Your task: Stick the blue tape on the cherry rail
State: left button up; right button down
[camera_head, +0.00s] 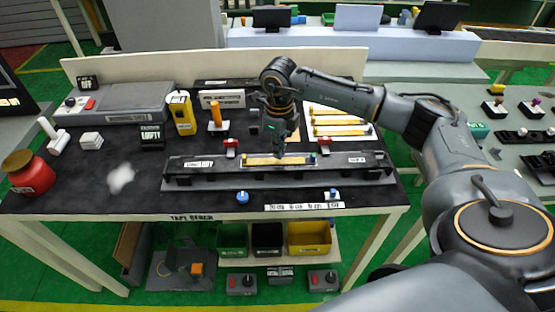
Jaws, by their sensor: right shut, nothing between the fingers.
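My right gripper (280,152) points down over a long dark fixture (210,180) on the black-topped table. It is shut and empty, with its fingertips close above a yellow strip (262,161) in the fixture's middle. Whether it touches the strip I cannot tell. No part can be told for sure as the cherry rail. No blue tape is clear either; a small blue piece (313,157) sits at the strip's right end, and a blue round piece (242,198) lies in front of the fixture. My left gripper is not in view.
Two red clamps (231,147) stand along the fixture's back. A yellow device (181,113), a grey box (125,103) and a red jar (28,172) stand at left. The front left tabletop is mostly free.

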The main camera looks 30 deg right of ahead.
jog(key=shift+f+b, duration=0.7)
jog(key=shift+f, duration=0.25)
dwell(0.7)
jog(key=shift+r, duration=0.15)
dwell(0.4)
jog(key=shift+r+p, duration=2.1)
jog(key=shift+r, duration=1.35)
